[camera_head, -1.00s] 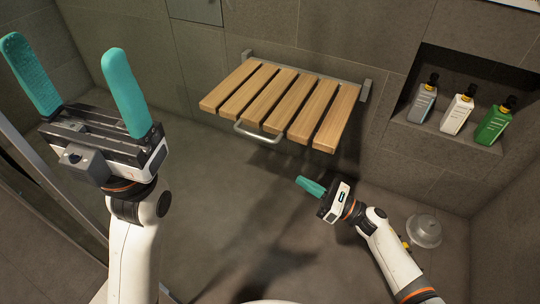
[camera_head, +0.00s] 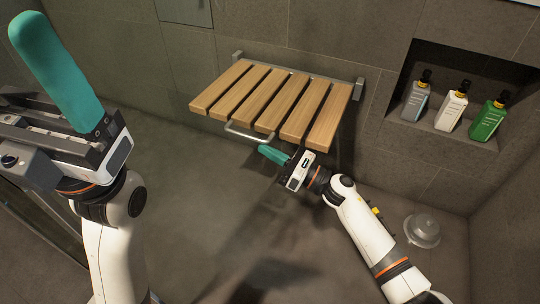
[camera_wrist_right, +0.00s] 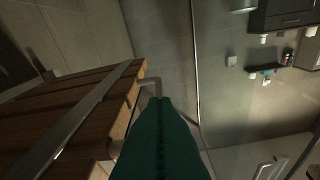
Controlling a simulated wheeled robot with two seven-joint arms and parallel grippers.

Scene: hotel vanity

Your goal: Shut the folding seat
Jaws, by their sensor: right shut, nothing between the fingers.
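The folding seat (camera_head: 280,98) is folded down level from the tiled wall, with light wooden slats on a metal wall rail. A metal loop handle (camera_head: 250,134) hangs at its front edge. My right gripper (camera_head: 266,151) is shut and empty, just below the front edge and close to the handle's right end. In the right wrist view, the shut green fingers (camera_wrist_right: 160,102) point at the handle (camera_wrist_right: 150,83), beside the slats (camera_wrist_right: 75,105); I cannot tell whether they touch.
Several pump bottles (camera_head: 451,105) stand in a wall niche (camera_head: 420,128) at the right. A round metal fixture (camera_head: 422,231) is on the floor near my right arm. The floor (camera_head: 190,200) below and in front of the seat is clear.

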